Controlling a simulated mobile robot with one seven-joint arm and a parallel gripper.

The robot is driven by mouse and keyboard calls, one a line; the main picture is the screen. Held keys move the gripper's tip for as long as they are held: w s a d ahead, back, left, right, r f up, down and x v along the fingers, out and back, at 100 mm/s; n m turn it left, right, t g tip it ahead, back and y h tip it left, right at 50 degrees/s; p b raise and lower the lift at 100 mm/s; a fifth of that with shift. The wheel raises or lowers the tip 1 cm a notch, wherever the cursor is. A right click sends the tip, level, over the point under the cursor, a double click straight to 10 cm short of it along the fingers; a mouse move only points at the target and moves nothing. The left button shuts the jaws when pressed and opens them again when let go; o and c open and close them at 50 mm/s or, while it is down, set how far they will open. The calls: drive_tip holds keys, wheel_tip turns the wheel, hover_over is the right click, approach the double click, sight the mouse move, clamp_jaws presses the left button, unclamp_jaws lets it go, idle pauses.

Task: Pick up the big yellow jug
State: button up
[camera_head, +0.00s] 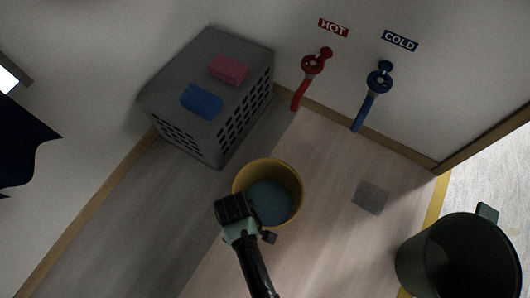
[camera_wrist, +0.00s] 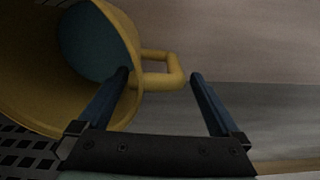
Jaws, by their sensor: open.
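The big yellow jug (camera_head: 297,186) stands on the floor near the middle of the head view, its mouth facing up and a blue-grey surface showing inside. My gripper (camera_head: 235,208) is at its lower left rim in that view, and its fingers are hidden there. In the wrist view the jug (camera_wrist: 45,115) fills the upper left, with its yellow handle (camera_wrist: 181,72) sticking out to the right. My open gripper (camera_wrist: 161,76) has the handle between its two blue fingertips. The left finger overlaps the jug's rim; I cannot tell whether it touches.
A grey perforated crate (camera_head: 190,75) stands behind left, with a pink block (camera_head: 228,69) and a blue block (camera_head: 201,101) on top. A red HOT tap (camera_head: 312,65) and blue COLD tap (camera_head: 378,80) are on the wall. A dark bucket (camera_head: 408,262) stands at lower right.

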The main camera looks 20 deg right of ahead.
drive_tip(key=shift+f, duration=0.2)
clamp_jaws()
drive_tip(key=shift+w, duration=0.1)
